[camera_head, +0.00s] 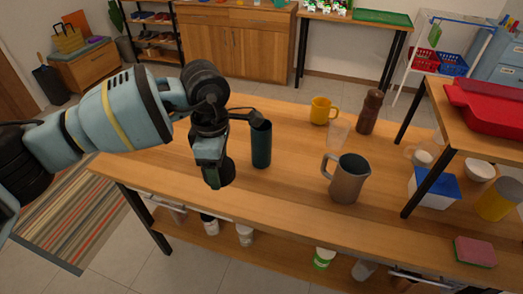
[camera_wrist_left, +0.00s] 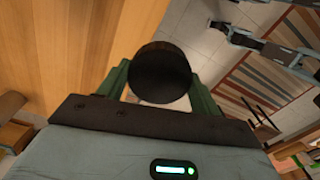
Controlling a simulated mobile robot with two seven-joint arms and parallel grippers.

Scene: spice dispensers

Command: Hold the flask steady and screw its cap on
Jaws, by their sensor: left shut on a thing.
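The flask (camera_head: 261,146) is a dark teal cylinder standing upright on the wooden table in the head view, with its top uncovered. My left gripper (camera_head: 212,168) is just left of the flask, pointing down over the table. It is shut on a dark round piece, which looks like the cap (camera_head: 223,173). In the left wrist view the cap (camera_wrist_left: 160,72) shows as a black disc between the two green fingers. The fingers partly hide its sides.
A brown-grey pitcher (camera_head: 347,180), a clear glass (camera_head: 338,132), a yellow mug (camera_head: 322,110) and a brown bottle (camera_head: 370,111) stand right of the flask. A raised shelf (camera_head: 460,115) stands at the right. The table front before the flask is clear.

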